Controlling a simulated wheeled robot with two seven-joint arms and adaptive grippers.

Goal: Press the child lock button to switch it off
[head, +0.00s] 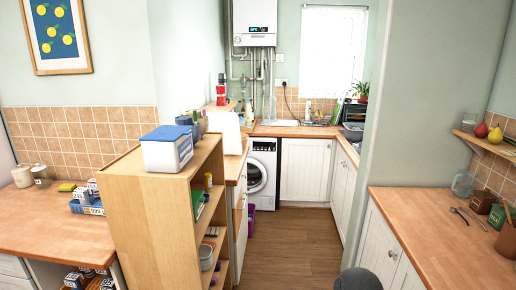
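A white washing machine (265,204) stands under the counter in the far part of the kitchen, past the end of the wooden shelf unit. Its round door shows, partly covered on the left by nearer cabinets. Its control panel (263,146) is a thin strip along the top, too small to make out any child lock button or its state. A white boiler (254,20) with a small lit display hangs on the wall above. Neither of my grippers is in view.
A wooden shelf unit (147,200) with a blue-lidded box (167,150) on top stands at the near left. A counter (430,235) with tools runs along the right. The wooden floor (296,245) between them is open up to the far white cabinets (305,170).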

